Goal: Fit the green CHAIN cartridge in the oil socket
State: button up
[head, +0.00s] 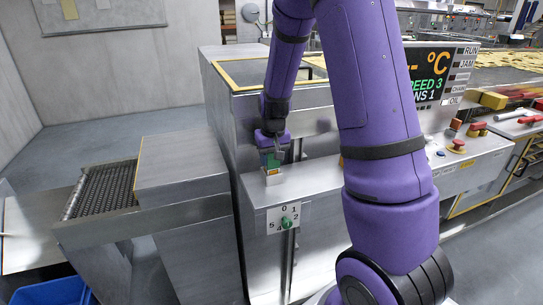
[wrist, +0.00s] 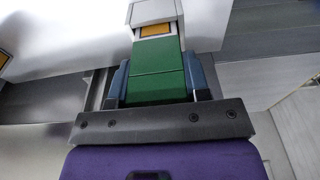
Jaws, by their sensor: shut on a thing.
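The green cartridge (wrist: 157,88) is between the two dark fingers of my gripper (wrist: 158,80) in the wrist view, and my gripper is shut on it. In the head view my gripper (head: 275,152) points down over the steel ledge, with the green cartridge (head: 270,161) showing below it. A small pale socket housing (head: 273,178) stands on the ledge directly under the cartridge. In the wrist view the cartridge's far end meets the pale housing (wrist: 153,10) at an orange patch (wrist: 156,30). I cannot tell how deep the cartridge sits. Any lettering on it is not readable.
A numbered dial (head: 287,221) with a green knob is on the ledge's front face. A control panel with red buttons (head: 457,145) and a display (head: 428,78) stand to the right, partly behind my arm. A conveyor (head: 103,190) and blue bin (head: 52,292) are at left.

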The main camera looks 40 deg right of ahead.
jog(key=shift+f, duration=0.4)
jog(key=o, duration=1.1)
jog(key=shift+o, duration=0.2)
jog(key=shift+r, duration=0.1)
jog(key=r, duration=0.7)
jog(key=s+r, duration=0.1)
jog(key=r, duration=0.2)
jog(key=shift+s+a+r, duration=0.1)
jog(key=shift+a+r, duration=0.05)
jog(key=shift+r, duration=0.2)
jog(key=shift+s+a+r, duration=0.1)
jog(key=s+a+r+n+t, duration=0.1)
jog(key=s+a+r+t, duration=0.1)
jog(key=s+a+r, duration=0.7)
jog(key=s+a+r+n+t, duration=0.1)
jog(key=s+r, duration=0.1)
jog(key=s, duration=0.6)
jog(key=s+a+r+n, duration=0.1)
jog(key=s+a+r, duration=0.1)
jog(key=s, duration=0.6)
jog(key=shift+a+r+t, duration=0.25)
jog(key=shift+r+t, duration=0.15)
jog(key=shift+r, duration=0.25)
